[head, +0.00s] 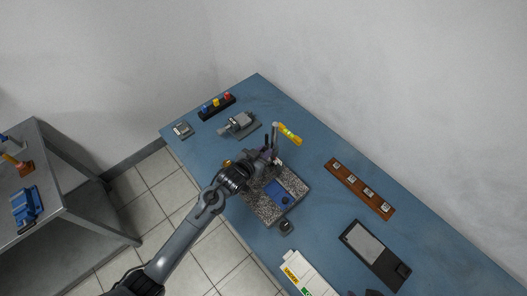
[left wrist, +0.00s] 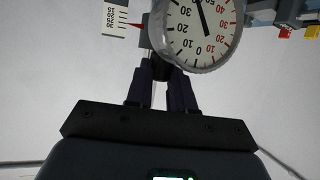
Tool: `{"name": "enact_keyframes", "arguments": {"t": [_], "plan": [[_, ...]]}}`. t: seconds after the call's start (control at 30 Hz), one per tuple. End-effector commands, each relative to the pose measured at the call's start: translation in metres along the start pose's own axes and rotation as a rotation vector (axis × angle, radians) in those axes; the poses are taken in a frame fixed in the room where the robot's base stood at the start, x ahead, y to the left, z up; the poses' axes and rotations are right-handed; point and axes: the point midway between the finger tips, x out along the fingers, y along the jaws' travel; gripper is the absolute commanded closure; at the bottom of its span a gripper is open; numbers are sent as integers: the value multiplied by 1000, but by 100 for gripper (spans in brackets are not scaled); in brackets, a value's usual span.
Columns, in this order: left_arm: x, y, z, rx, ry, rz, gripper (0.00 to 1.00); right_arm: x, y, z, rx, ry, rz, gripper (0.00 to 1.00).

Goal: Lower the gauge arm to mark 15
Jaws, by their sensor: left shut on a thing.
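The gauge stand has a speckled granite base (head: 258,209) with a blue plate (head: 283,193) on it and an upright post (head: 275,133). My left gripper (head: 266,157) is over the base beside the post, shut on part of the gauge arm. In the left wrist view, the fingers (left wrist: 161,75) close on a dark piece just beside the round dial gauge (left wrist: 200,28). A white scale strip (left wrist: 115,18) with black marks and a red pointer (left wrist: 138,25) shows upside down; its numbers are too small to read surely. My right gripper is out of view.
A yellow level (head: 290,133) is by the post. A grey vise-like device (head: 238,124) and a rack of coloured pieces (head: 216,106) stand farther back. A brown strip with several blocks (head: 359,187), a dark tray (head: 375,253) and a white box (head: 308,275) lie to the right.

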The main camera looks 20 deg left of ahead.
Motion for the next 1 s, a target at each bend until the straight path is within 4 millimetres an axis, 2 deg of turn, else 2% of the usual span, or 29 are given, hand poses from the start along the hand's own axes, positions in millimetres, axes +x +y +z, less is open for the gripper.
{"name": "enact_keyframes", "arguments": {"t": [0.23, 0.47, 0.5, 0.63, 1.0], "plan": [[6, 0, 14, 0, -2, 1, 100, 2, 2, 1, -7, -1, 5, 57], [6, 0, 16, 0, -6, 0, 100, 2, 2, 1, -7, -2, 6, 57], [6, 0, 16, 0, -7, 0, 72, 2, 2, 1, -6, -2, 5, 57], [6, 0, 15, 0, -5, 0, 52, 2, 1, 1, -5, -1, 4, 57], [3, 0, 13, 0, -1, 0, 52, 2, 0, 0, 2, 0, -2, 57]]}}
